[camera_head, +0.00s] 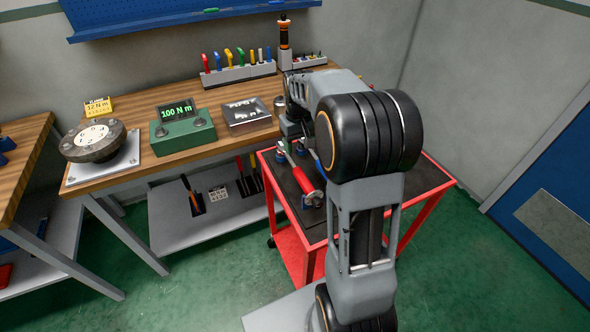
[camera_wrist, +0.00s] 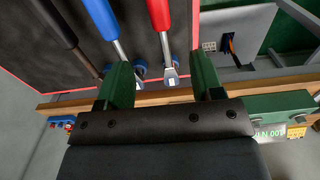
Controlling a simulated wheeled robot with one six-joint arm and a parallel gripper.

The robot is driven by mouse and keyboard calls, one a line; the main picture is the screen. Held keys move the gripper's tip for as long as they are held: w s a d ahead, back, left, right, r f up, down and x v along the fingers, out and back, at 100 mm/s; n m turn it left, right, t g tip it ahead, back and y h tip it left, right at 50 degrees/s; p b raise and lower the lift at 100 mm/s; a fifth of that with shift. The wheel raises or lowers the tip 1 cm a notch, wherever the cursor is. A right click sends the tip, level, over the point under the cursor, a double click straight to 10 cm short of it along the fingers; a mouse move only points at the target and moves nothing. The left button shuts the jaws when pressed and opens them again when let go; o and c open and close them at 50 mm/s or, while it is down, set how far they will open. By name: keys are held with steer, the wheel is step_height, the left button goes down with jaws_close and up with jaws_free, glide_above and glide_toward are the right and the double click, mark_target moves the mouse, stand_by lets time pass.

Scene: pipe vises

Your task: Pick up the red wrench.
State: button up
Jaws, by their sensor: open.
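The red wrench (camera_head: 303,180) lies on the dark top of the red cart, its handle toward the near side. In the wrist view its red handle (camera_wrist: 159,14) is at the top, and its metal shaft and head run down into the gap between my fingers. My gripper (camera_wrist: 161,62) has two green fingers spread apart with nothing held. The red wrench appears between them, but I cannot tell how far below. In the head view my gripper (camera_head: 290,130) is partly hidden by my arm, over the cart's far end.
A blue-handled wrench (camera_wrist: 101,18) lies close beside the red one, and a black-handled one (camera_wrist: 53,22) lies further left. Blue holders support the wrench ends. The wooden workbench (camera_head: 140,172) borders the cart (camera_head: 435,196), with a green torque display (camera_head: 180,130) on it.

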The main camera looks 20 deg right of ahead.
mark_target(298, 169)
step_height(298, 169, down, 13)
steer(key=shift+w+f, duration=0.1)
steer(key=shift+f, duration=0.1)
stand_by(0.5)
steer(key=shift+c, duration=0.3)
steer(key=shift+r+p, duration=0.1)
steer(key=shift+p, duration=0.2)
jaws_close()
